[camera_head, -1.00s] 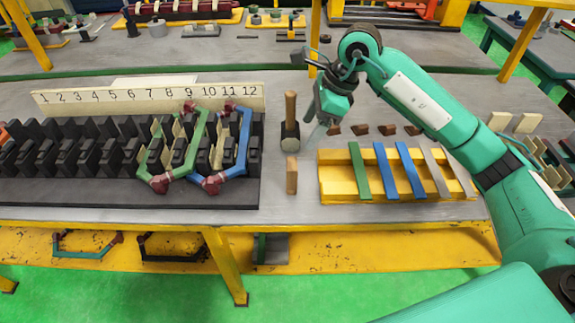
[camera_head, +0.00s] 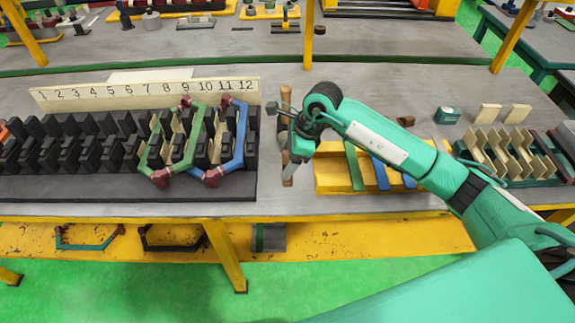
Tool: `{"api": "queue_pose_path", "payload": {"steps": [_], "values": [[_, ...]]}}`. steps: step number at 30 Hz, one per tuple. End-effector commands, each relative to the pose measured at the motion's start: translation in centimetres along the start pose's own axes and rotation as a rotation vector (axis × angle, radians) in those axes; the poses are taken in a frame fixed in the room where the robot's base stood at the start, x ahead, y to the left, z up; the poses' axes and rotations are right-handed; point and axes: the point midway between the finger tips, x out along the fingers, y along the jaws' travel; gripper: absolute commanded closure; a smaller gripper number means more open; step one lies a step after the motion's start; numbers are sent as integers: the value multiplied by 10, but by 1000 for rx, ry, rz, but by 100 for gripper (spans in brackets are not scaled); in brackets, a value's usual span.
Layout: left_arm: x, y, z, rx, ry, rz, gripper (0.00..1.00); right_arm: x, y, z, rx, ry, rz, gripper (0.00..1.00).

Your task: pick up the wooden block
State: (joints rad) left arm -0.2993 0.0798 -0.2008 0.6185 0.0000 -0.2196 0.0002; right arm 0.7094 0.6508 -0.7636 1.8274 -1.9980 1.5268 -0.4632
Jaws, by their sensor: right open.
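The small wooden block (camera_head: 287,180) stands near the front edge of the table, right of the slotted black stator; its upper part is partly covered by my right gripper. My right gripper (camera_head: 292,162) is open and points down at the block, with its fingers overlapping the block's top in the picture. I cannot tell whether the fingers touch it. My left gripper is not in view.
A hammer with a wooden handle (camera_head: 283,97) is just behind the block, mostly hidden by my gripper. The black stator (camera_head: 120,190) with green and blue coils and a number board (camera_head: 150,92) lies left. A yellow tray (camera_head: 330,172) with coloured strips lies right, partly under my arm.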

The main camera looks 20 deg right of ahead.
Motion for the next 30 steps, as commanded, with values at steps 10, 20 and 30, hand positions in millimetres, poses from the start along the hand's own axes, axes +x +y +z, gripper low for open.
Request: {"api": "queue_pose_path", "payload": {"steps": [10,20,30], "values": [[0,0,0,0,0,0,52,2,0,0,-1,0,-1,49],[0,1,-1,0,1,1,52,2,0,0,-1,0,-1,93],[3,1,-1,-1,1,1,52,-9,-1,5,-3,-2,-4,93]]}}
